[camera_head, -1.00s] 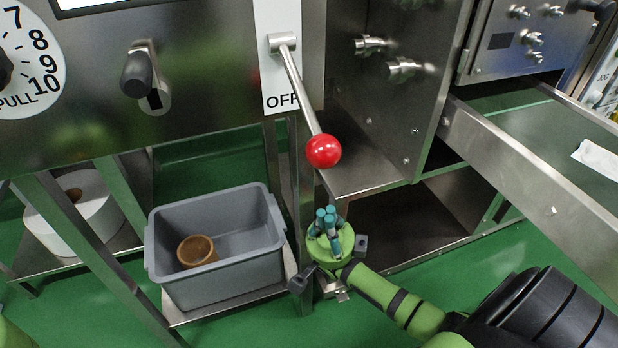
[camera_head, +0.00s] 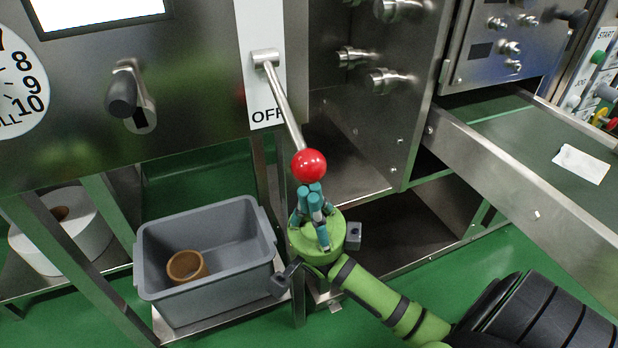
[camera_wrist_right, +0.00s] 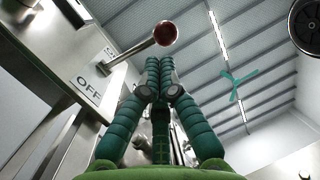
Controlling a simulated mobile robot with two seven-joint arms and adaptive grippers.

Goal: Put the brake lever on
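The brake lever is a metal rod (camera_head: 283,105) with a red ball knob (camera_head: 309,166). It hangs down and slightly right from its pivot beside the "OFF" label. My right gripper (camera_head: 312,190) is just below the knob, pointing up, with its fingers together. In the right wrist view the fingertips (camera_wrist_right: 160,64) are drawn together with nothing seen between them, and the knob (camera_wrist_right: 166,33) shows beyond them. In that view there is a small gap to the knob; in the head view they look almost touching. My left gripper is not in view.
A grey bin (camera_head: 208,287) with a brown ring (camera_head: 187,266) inside stands left of my right gripper. A black-handled switch (camera_head: 122,96) is on the panel. A metal cabinet and a conveyor (camera_head: 510,135) lie to the right. The lever's pivot is on a white plate (camera_head: 262,20).

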